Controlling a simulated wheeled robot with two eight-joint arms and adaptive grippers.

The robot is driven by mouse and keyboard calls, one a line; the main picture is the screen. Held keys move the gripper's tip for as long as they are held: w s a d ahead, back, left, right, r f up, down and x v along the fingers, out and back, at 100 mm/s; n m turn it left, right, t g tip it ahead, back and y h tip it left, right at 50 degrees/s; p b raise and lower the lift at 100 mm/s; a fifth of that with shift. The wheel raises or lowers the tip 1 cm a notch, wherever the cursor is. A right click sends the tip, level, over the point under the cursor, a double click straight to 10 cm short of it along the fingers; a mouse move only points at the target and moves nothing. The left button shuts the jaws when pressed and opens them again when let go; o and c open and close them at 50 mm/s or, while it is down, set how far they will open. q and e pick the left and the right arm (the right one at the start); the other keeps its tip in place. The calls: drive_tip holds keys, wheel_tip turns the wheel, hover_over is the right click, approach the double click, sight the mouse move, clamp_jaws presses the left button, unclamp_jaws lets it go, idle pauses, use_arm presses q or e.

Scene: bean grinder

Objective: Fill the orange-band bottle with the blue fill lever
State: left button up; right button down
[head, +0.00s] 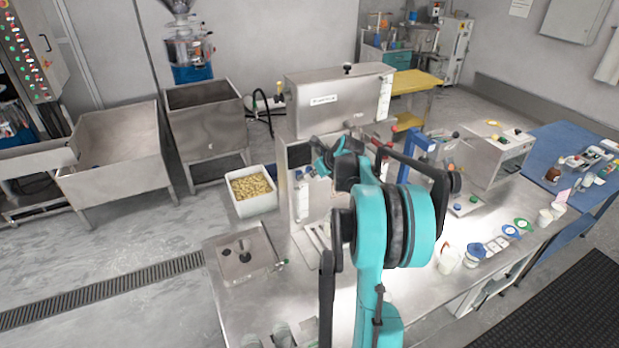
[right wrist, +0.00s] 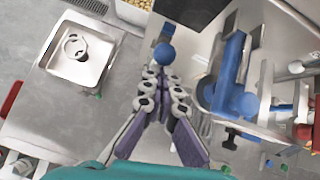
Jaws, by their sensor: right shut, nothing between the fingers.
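My right gripper (right wrist: 161,82) is shut and empty in the right wrist view. A blue ball knob (right wrist: 164,54) shows right at its fingertips; I cannot tell whether they touch it. The knob looks like the end of the blue fill lever. In the head view my teal right arm reaches to the front of the steel machine (head: 335,92) and hides much of the area around its fingertips. I cannot make out a bottle with an orange band in either view. My left gripper is not in view.
A blue bracket (right wrist: 230,75) stands to the right of my gripper in the wrist view. A white bin of beans (head: 251,205) stands left of the machine.

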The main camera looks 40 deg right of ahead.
drive_tip(key=shift+w+d+r+g+y+p, duration=0.2)
drive_tip(key=shift+w+r+g+p, duration=0.15)
drive_tip(key=shift+w+r+g, duration=0.2)
drive_tip(key=shift+w+d+r+g+y+p, duration=0.1)
drive_tip(key=shift+w+d+r+g+p, duration=0.05)
drive_tip(key=shift+w+r+g+p, duration=0.3)
drive_tip(key=shift+w+d+r+p, duration=0.3)
drive_tip(key=shift+w+d+r, duration=0.1)
drive_tip(key=shift+w, duration=0.7)
drive_tip(key=shift+w+d+r+p, duration=0.35)
drive_tip(key=shift+w+r, duration=0.1)
drive_tip(key=shift+w, duration=0.6)
drive_tip(key=shift+w+d+r+p, duration=0.25)
drive_tip(key=shift+w+d+r, duration=0.15)
drive_tip(key=shift+w, duration=0.7)
